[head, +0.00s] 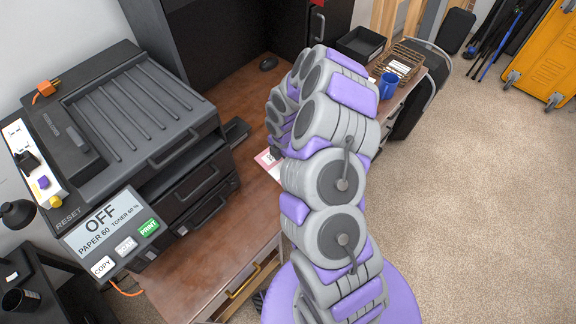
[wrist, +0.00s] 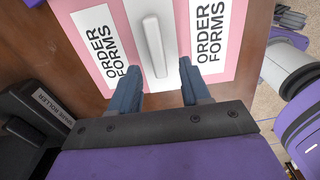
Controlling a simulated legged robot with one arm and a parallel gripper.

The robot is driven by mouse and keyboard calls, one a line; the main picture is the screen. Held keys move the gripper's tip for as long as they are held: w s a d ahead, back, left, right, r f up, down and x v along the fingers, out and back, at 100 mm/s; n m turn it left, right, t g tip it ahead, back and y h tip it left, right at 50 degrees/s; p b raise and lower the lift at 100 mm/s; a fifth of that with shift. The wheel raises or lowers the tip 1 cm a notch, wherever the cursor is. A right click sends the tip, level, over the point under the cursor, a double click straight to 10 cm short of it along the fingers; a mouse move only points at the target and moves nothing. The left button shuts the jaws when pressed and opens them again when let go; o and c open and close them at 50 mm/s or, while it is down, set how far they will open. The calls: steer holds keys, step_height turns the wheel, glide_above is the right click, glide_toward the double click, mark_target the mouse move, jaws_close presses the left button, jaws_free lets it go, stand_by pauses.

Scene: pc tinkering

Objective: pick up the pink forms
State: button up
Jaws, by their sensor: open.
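The pink order forms (wrist: 178,21) lie flat on the wooden desk in the wrist view. They have white "ORDER FORMS" labels and a pale raised bar (wrist: 153,45) in the middle. In the head view only a corner of the pink forms (head: 265,158) shows, the rest hidden behind my arm. My gripper (wrist: 160,80) is open, with its two dark fingertips at the near edge of the forms, one on each side of the bar's near end. I cannot tell whether the fingers touch the forms. Nothing is between the fingers except the view of the bar.
A large printer (head: 150,110) fills the desk's left side. A mouse (head: 268,63), blue mug (head: 388,86), wicker basket (head: 402,62) and black tray (head: 361,43) stand farther back. Carpet is clear at right.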

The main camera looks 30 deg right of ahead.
step_height(320, 180, down, 2)
steer(key=shift+a, duration=0.15)
steer(key=shift+c, duration=0.5)
jaws_close()
